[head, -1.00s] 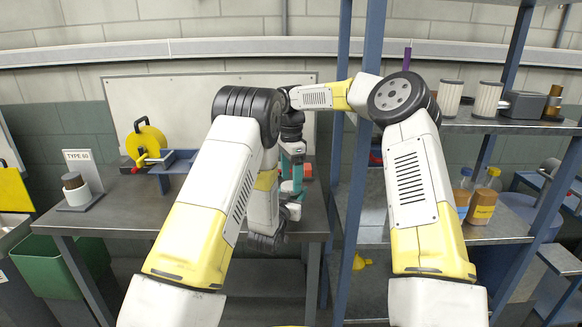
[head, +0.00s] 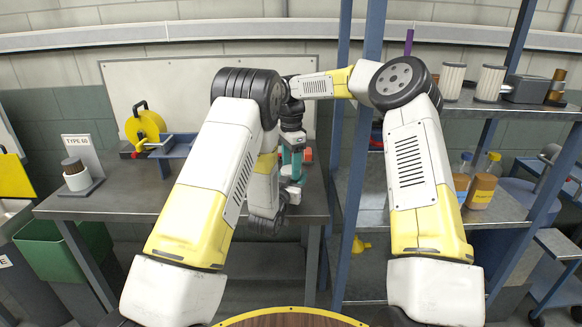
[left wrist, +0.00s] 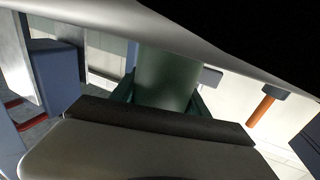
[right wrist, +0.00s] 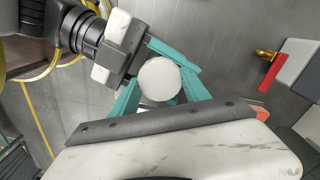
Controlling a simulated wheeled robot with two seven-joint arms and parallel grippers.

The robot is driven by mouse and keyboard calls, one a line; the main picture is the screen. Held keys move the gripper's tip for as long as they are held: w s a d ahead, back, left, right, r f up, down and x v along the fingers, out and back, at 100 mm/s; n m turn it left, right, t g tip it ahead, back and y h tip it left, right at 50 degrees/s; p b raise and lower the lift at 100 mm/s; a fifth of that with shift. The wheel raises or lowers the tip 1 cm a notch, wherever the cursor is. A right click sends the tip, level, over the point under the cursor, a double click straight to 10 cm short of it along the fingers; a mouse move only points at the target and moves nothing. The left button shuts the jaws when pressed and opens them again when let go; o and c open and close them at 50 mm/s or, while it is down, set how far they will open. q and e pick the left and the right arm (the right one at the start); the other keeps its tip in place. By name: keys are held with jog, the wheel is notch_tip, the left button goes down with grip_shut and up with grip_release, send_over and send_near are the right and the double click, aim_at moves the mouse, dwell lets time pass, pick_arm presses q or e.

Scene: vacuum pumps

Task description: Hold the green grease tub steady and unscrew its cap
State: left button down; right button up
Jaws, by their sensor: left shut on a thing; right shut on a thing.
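The green grease tub (left wrist: 166,75) stands between the dark green fingers of my left gripper (left wrist: 163,96) in the left wrist view. The left gripper is shut on it. In the right wrist view the round white cap (right wrist: 159,80) shows from above, between the teal fingers of my right gripper (right wrist: 160,95), which is shut on it. The left gripper enters that view from the upper left, its fingers below the cap. In the head view the right gripper (head: 292,160) points down over the bench; my left arm hides the tub and most of the left gripper.
The bench (head: 118,198) bears a TYPE 60 stand (head: 84,152) with a white, brown-capped jar (head: 76,178), a yellow reel (head: 146,126) and a blue tray (head: 176,148). A blue shelf post (head: 357,190) stands close right of the grippers. Bottles (head: 481,188) stand on the right shelf.

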jog(key=n, duration=1.3)
jog(key=shift+r, duration=0.1)
jog(key=n, duration=0.4)
jog(key=shift+n, duration=0.4)
jog(key=n, duration=0.8)
jog(key=shift+w+n, duration=0.1)
jog(key=shift+n, duration=0.2)
jog(key=n, duration=0.4)
jog(key=shift+n, duration=0.3)
jog(key=n, duration=0.4)
